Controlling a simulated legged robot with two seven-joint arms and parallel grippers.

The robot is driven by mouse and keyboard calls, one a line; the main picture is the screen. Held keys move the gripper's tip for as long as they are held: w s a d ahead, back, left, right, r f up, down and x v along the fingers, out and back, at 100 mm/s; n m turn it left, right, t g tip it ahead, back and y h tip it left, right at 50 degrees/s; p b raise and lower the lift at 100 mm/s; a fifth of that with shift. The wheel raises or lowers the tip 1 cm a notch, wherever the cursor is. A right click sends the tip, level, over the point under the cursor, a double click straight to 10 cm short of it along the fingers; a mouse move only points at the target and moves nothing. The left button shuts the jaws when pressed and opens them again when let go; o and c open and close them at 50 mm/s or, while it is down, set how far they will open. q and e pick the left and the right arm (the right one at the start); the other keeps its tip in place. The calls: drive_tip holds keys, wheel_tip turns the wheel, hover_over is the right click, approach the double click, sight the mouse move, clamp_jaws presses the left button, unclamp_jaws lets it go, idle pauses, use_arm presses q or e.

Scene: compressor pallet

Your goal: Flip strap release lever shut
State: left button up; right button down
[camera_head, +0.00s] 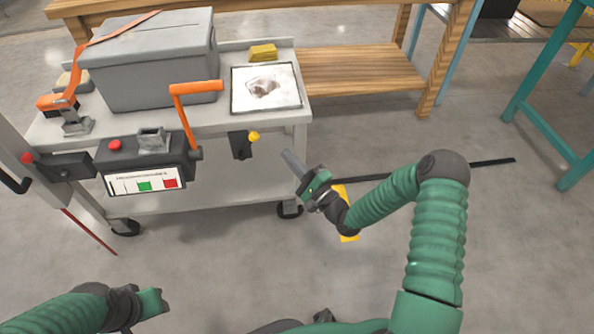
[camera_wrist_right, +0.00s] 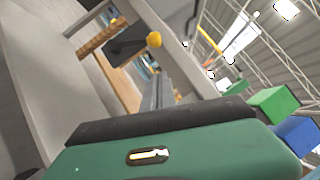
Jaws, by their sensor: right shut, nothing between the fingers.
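A grey cart (camera_head: 215,195) carries a grey box (camera_head: 150,62) with an orange strap (camera_head: 110,28) over it. The strap runs down to an orange buckle (camera_head: 60,101) on a grey mount; I cannot tell its lever's exact angle. A black bracket with a yellow knob (camera_head: 253,136) sits on the cart's front right; the knob shows in the wrist view (camera_wrist_right: 154,40). My right gripper (camera_head: 290,157) is shut and empty, right of the knob and apart from it. Its fingers (camera_wrist_right: 158,92) point towards the knob side. My left gripper (camera_head: 155,301) is low at the left, away from the cart.
An orange crank handle (camera_head: 190,108) stands at the cart's front, right of a control box (camera_head: 140,170) with a red button. A framed sheet (camera_head: 265,88) and yellow block (camera_head: 263,53) lie on top. A wooden bench (camera_head: 350,72) stands behind. Floor right of the cart is mostly clear.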

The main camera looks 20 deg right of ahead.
sight(248, 146)
drive_tip(key=w+a+r+b, duration=0.2)
drive_tip(key=w+a+b, duration=0.1)
drive_tip(key=w+a, duration=0.1)
drive_tip(key=shift+w+a+r, duration=0.25)
drive_tip(key=shift+w+r, duration=0.05)
drive_tip(key=shift+w, duration=0.15)
